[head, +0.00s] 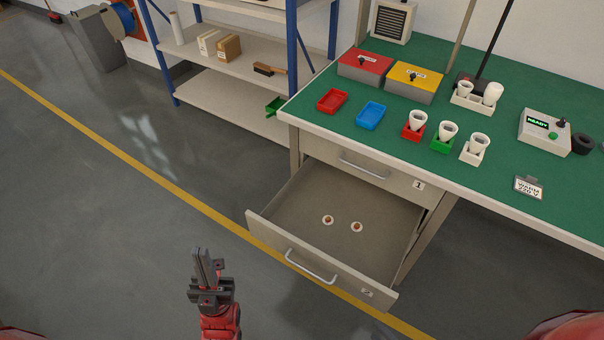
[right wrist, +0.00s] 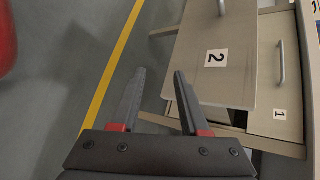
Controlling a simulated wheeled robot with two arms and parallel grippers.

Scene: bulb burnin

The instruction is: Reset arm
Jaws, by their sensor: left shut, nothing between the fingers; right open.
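My left gripper (head: 207,268) is shut and empty. It stands in the head view over the floor, to the left of the open drawer 2. My right gripper (right wrist: 159,75) shows in the right wrist view, open and empty, with drawer 2's front beyond its right finger. In the head view only red parts of my right arm show at the bottom right corner. Drawer 2 (head: 285,205) is pulled out below the bench. Two small round white pieces with brown centres (head: 328,220) (head: 356,226) lie in it. Drawer 1 (head: 375,170) above is shut.
The green bench top (head: 340,130) carries a red tray (head: 332,101), a blue tray (head: 370,115), red and yellow boxes, several bulbs in coloured holders, and a device reading READY (head: 545,132). A blue-framed shelf (head: 230,90) stands behind. The floor at left is clear.

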